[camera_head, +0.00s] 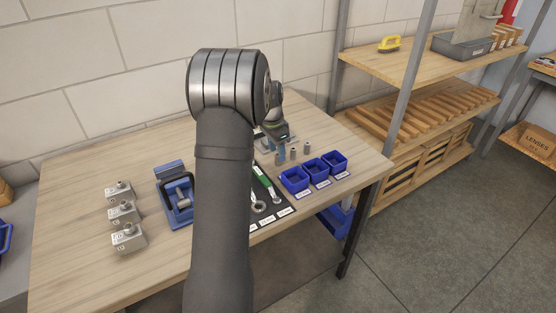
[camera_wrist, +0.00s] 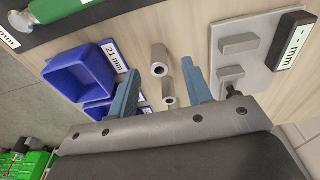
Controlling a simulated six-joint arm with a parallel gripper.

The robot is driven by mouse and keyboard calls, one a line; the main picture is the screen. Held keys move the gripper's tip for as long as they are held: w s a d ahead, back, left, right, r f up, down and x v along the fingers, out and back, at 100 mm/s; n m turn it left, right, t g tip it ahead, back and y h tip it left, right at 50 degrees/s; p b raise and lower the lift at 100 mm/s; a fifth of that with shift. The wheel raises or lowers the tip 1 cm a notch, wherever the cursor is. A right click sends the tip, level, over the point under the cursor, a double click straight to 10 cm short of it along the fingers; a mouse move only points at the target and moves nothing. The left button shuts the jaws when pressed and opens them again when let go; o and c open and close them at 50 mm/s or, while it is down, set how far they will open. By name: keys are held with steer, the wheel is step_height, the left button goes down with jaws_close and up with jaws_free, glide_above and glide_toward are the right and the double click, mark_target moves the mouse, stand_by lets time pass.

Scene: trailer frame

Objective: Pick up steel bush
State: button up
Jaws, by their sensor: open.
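In the wrist view one bush (camera_wrist: 158,57) shows between the fingertips, and a second bush (camera_wrist: 167,89) shows lower, between the fingers. I cannot tell from the colour which is the steel one. My gripper (camera_wrist: 161,67) is open, with one blue-grey finger on each side and a gap to both bushes. In the head view one grey bush (camera_head: 306,147) stands right of my gripper (camera_head: 286,152); my arm hides part of the bench.
Blue bins (camera_head: 295,179) with size labels stand close by; one bin (camera_wrist: 80,72) is near the left finger. A grey plate with blocks (camera_wrist: 236,45) and a display marked mm (camera_wrist: 290,40) lies right of the fingers. A blue vise (camera_head: 174,195) and grey blocks (camera_head: 128,237) are farther left.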

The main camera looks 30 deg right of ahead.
steer(key=f, duration=0.3)
steer(key=shift+d, duration=0.2)
jaws_close()
